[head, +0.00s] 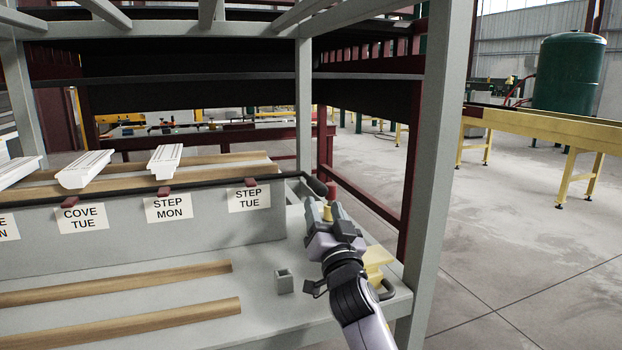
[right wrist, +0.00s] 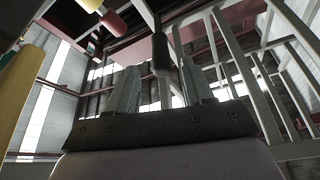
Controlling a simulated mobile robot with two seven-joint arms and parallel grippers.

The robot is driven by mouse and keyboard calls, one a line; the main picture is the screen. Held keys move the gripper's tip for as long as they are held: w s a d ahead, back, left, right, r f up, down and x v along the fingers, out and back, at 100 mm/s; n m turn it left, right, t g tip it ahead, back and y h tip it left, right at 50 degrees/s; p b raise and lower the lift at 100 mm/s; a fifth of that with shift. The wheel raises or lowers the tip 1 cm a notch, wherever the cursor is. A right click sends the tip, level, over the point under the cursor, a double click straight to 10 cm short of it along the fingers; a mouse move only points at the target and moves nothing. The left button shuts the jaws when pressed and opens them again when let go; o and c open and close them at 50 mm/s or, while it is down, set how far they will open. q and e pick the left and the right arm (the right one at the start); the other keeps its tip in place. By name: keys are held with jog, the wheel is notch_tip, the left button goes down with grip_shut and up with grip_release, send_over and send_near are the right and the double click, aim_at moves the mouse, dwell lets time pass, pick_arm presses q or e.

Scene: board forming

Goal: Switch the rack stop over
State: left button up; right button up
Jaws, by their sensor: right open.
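A long black bar (head: 200,184) runs along the top front of the labelled grey rack. Its thick black handle end (head: 316,186) sticks out past the rack's right end. My right gripper (head: 318,214) is open just below and in front of this handle. In the right wrist view the dark handle (right wrist: 160,55) appears between the two spread fingers (right wrist: 160,92); I cannot tell whether they touch it. A red knob (head: 332,190) and a yellow cylinder (head: 327,212) show close by the gripper. My left gripper is not in view.
White moulding pieces (head: 85,169) and wooden strips lie on the rack above labels such as STEP TUE (head: 249,199). More strips (head: 120,316) and a small grey block (head: 284,281) lie on the lower shelf. A grey upright (head: 437,150) stands right of my arm.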

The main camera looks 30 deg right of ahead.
aim_at(316, 186)
jog(key=shift+p+x, duration=0.4)
jog(key=shift+x, duration=3.35)
grip_shut()
